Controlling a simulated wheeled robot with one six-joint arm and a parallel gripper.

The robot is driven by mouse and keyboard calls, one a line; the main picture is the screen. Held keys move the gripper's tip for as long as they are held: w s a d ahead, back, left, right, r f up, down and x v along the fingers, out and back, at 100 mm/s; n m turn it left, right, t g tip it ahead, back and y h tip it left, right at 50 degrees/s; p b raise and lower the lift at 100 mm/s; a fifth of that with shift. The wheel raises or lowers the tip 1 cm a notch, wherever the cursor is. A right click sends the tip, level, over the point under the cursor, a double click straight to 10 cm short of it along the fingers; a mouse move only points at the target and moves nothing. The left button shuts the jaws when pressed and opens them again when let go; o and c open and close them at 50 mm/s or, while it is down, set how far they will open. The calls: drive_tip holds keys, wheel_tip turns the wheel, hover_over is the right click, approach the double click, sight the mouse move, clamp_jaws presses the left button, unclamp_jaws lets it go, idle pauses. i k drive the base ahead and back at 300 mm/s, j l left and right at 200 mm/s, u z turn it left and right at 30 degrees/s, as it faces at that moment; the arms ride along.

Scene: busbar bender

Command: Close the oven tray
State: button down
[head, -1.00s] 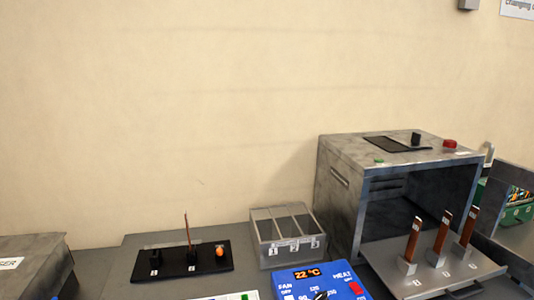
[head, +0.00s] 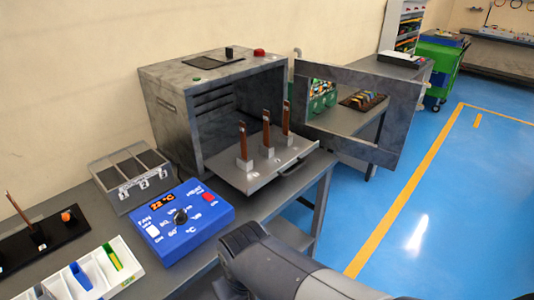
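The grey metal oven (head: 170,105) stands on the bench at the back, its door (head: 388,100) swung open to the right. The oven tray (head: 238,184) is pulled out in front of the opening. Three copper busbars stand upright in blocks on the tray, one of them the left busbar (head: 243,142). My arm shows at the bottom centre, but my gripper's fingers are not in view.
A blue control box (head: 183,222) reading 22 °C sits left of the tray. Nearby are a grey three-slot bin (head: 130,177), a white tray (head: 92,272) with coloured pieces and a black holder (head: 30,245). Blue floor (head: 450,220) lies open at the right.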

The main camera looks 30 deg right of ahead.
sight(265, 164)
drive_tip(key=i+l+z, duration=0.25)
drive_tip(key=i+z, duration=0.15)
drive_tip(key=i+l+z, duration=0.15)
drive_tip(key=i+z, duration=0.25)
